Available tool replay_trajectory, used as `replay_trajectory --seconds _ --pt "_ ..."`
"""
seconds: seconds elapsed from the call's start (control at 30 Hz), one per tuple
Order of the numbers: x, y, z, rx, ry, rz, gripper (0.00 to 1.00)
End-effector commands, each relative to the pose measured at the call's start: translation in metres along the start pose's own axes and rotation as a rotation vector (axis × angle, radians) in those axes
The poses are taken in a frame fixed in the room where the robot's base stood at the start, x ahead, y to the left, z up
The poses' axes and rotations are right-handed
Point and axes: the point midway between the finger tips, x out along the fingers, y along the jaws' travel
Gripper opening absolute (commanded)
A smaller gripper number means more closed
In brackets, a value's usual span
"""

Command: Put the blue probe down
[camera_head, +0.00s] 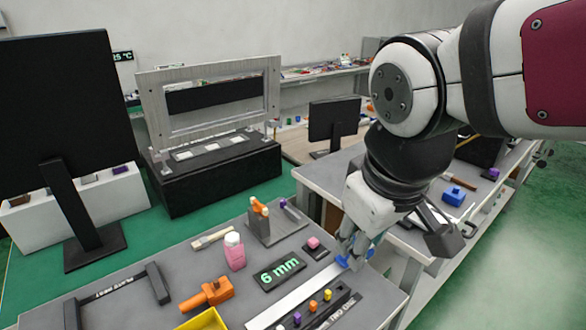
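The blue probe (342,262) is at the tips of my gripper (353,256), low over the grey table by the upper end of a long pale metal strip (295,300). Some blue also shows on the right side of the fingers. My gripper points down, and its fingers partly cover the probe. I cannot tell whether the fingers are closed on the probe or apart from it, or whether the probe touches the surface.
A dark rack (318,312) with several coloured pegs stands below the strip. Another bench (425,238) lies behind.

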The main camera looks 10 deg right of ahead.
Motion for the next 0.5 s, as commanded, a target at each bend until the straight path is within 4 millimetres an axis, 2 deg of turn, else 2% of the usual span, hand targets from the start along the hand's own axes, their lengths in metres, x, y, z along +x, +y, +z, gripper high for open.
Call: replay_trajectory --seconds 0.03,0.1,0.2,0.3,0.5 --pt "-0.007 0.004 0.014 0.086 0.026 -0.004 0.32" --pt "-0.012 0.005 0.028 0.186 0.049 -0.016 0.32" --pt "-0.017 0.006 0.043 0.286 0.072 -0.033 0.32" --pt "-0.018 0.005 0.051 0.343 0.085 -0.045 0.32" --pt "-0.019 0.005 0.053 0.362 0.088 -0.049 0.32"
